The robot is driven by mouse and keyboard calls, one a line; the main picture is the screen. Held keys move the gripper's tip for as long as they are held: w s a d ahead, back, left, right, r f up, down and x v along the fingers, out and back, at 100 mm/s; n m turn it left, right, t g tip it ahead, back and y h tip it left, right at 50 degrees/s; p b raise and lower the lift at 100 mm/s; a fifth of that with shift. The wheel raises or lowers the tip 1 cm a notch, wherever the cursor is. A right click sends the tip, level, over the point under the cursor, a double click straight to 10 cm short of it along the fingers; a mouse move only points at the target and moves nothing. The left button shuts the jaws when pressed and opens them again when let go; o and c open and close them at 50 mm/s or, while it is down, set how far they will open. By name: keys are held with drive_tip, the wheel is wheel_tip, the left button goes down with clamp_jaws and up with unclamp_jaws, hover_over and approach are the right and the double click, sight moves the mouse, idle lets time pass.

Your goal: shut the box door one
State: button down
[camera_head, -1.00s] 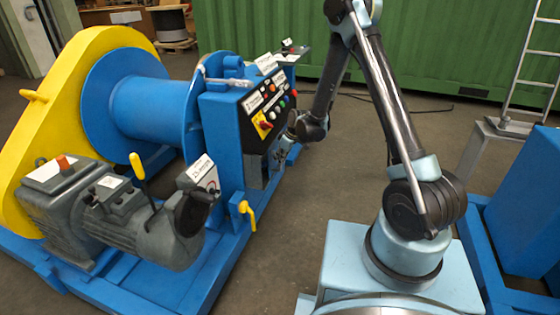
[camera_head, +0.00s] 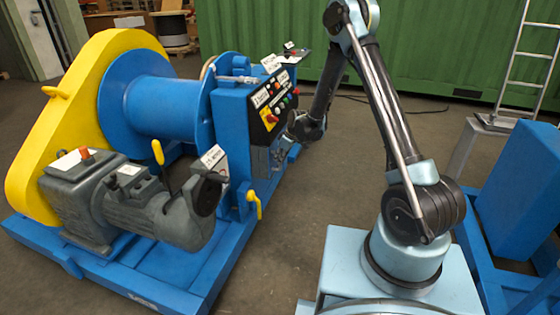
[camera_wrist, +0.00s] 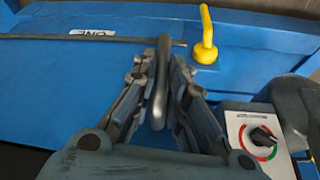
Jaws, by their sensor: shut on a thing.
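The blue box door (camera_wrist: 60,75) labelled ONE fills much of the wrist view, its white label (camera_wrist: 93,32) near the top. A grey bar handle (camera_wrist: 161,75) stands out from it. My gripper (camera_wrist: 160,70) is shut on this handle, one finger on each side. In the head view my gripper (camera_head: 279,158) is small and dark beside the blue control box (camera_head: 232,125). The door's edges and how far it stands open cannot be told there.
A yellow lever (camera_wrist: 206,40) and a dial panel (camera_wrist: 258,137) lie right of my gripper. The blue winch drum (camera_head: 160,105) and grey motor (camera_head: 165,210) are at left. Bare floor (camera_head: 330,190) lies right of the machine; a blue frame (camera_head: 515,200) stands at far right.

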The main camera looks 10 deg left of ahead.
drive_tip(key=shift+s, duration=0.15)
drive_tip(key=c, duration=1.6)
unclamp_jaws()
drive_tip(key=shift+s, duration=0.1)
drive_tip(key=shift+d+r, duration=0.2)
drive_tip(key=shift+r, duration=0.3)
drive_tip(key=v, duration=1.1)
